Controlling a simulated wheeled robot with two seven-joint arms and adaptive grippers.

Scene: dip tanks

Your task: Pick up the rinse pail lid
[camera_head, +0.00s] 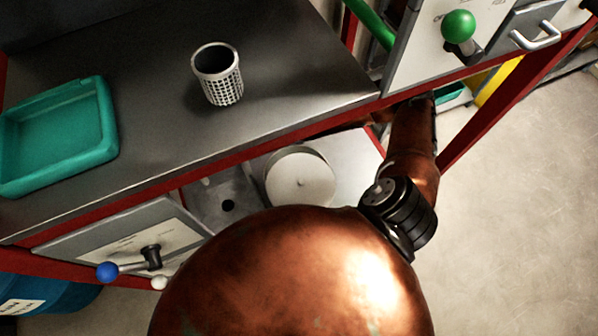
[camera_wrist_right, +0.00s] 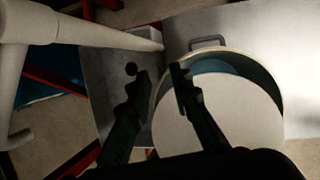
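The rinse pail (camera_wrist_right: 273,82) is a round, pale container on the lower shelf. Its cream disc lid (camera_wrist_right: 225,118) covers much of the opening, leaving a crescent at the far side where blue-grey shows inside. Whether either finger touches is unclear. The head view does not clearly show my right fingertips. My left gripper is not in view.
A steel worktop (camera_head: 300,75) overhangs the shelf and carries a perforated cup (camera_head: 222,88) and a teal tray (camera_head: 105,120). A blue-knobbed lever (camera_head: 108,271) is at lower left, a green-knobbed one (camera_head: 458,26) at upper right. Open floor (camera_head: 520,190) lies right.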

